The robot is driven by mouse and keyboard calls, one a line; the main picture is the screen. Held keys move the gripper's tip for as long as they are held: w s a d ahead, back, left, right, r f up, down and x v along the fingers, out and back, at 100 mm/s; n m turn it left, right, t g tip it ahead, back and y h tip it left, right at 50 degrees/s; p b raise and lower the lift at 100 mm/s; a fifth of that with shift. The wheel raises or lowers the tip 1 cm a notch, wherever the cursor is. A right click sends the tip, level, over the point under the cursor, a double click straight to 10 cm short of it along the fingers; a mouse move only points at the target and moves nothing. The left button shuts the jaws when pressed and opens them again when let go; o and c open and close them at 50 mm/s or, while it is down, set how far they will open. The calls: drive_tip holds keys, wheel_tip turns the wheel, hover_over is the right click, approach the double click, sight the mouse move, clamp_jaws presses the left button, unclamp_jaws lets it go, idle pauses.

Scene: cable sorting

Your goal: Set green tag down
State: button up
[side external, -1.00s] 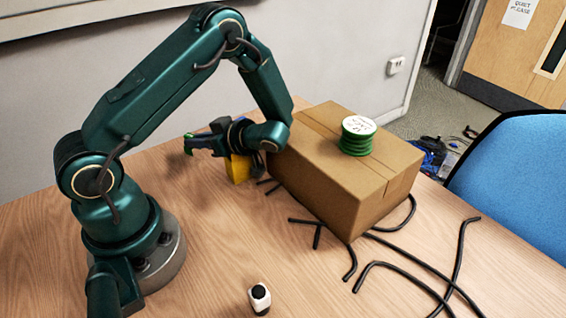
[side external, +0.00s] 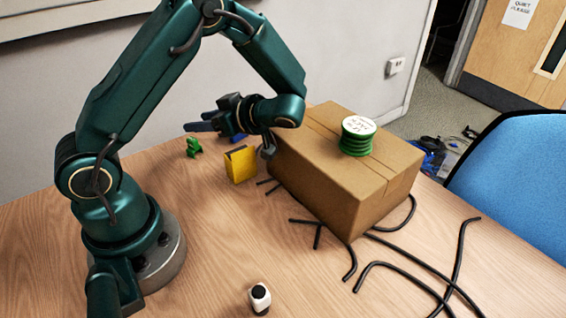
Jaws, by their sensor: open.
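The green tag (side external: 193,147) is a small green piece lying on the wooden table, left of the yellow block. My gripper (side external: 198,126) is open and empty. It points left, just above and behind the green tag in the picture, with a visible space between them. The fingers are dark and seen partly from the side.
A yellow block (side external: 240,165) stands beside a large cardboard box (side external: 345,205). A green spool (side external: 357,138) sits on the box. Black cables (side external: 410,272) lie around the box's right and front. A small white-and-black object (side external: 260,297) stands at the front.

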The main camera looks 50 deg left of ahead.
drive_tip(key=s+d+r+m+t+h, duration=0.2)
drive_tip(key=d+m+t+h, duration=0.3)
drive_tip(key=d+m, duration=0.4)
drive_tip(key=s+d+r+m+t+h, duration=0.2)
drive_tip(key=d+r+m+t+h, duration=0.3)
drive_tip(key=d+m, duration=0.4)
drive_tip(key=m+t+h, duration=0.1)
drive_tip(key=m+h, duration=0.1)
drive_tip(key=m, duration=0.2)
drive_tip(key=shift+d+m+h, duration=0.3)
drive_tip(key=shift+d, duration=0.1)
